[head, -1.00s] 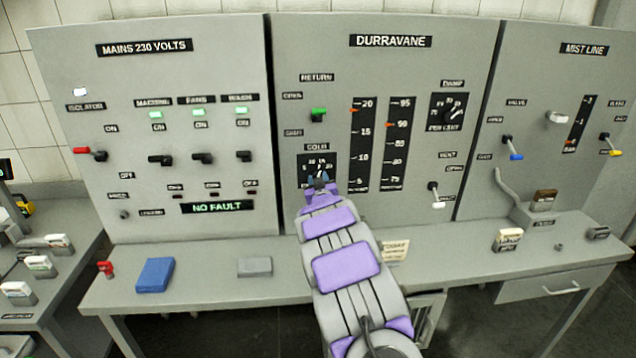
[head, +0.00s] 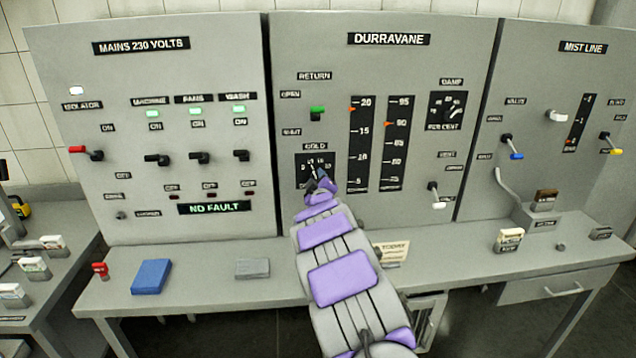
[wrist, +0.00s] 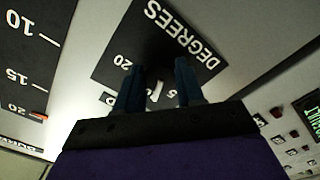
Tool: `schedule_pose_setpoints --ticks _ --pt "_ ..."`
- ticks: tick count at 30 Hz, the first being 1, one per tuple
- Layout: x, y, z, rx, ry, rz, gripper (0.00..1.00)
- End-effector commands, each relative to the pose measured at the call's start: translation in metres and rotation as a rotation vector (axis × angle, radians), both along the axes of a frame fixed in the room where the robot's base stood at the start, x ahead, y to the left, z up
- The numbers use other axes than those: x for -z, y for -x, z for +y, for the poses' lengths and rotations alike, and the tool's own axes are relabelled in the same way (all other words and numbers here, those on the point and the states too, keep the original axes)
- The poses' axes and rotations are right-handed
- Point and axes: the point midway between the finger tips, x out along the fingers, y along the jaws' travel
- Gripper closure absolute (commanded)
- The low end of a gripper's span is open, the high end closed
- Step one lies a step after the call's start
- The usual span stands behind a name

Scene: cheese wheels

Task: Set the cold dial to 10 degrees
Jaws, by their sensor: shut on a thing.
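The cold dial (head: 305,163) is a black square plate under the COLD label on the DURRAVANE panel. My gripper (head: 318,177) is at its lower part, with the fingers tilted in the head view. In the wrist view the black dial plate (wrist: 140,42) shows upside down with the word DEGREES, a 20 and a 5. My two blue fingers (wrist: 158,84) are shut on the dial's knob, and a pale pointer (wrist: 155,93) shows between them. Most of the knob is hidden, and I cannot read the exact setting.
A green-tipped return lever (head: 317,111) is just above the dial. Tall 20-to-5 and 95-to-75 scales (head: 361,140) stand to its right. The mains panel (head: 150,80) is on the left. A blue pad (head: 151,276) and a grey block (head: 252,268) lie on the bench below.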

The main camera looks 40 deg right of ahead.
Motion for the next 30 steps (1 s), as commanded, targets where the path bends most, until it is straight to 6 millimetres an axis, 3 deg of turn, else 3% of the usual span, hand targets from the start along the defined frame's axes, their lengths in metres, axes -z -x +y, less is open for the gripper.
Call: schedule_pose_setpoints --ticks 14,15,22,30 --pt "0.0042 -0.0006 0.0022 -0.002 0.008 0.015 0.93" --pt "0.0042 -0.0005 0.0022 -0.002 0.008 0.015 0.59" --pt "0.0026 -0.0004 0.001 -0.001 0.008 0.012 0.38" --pt "0.0023 0.0005 -0.0014 0.0 0.007 0.01 0.37"
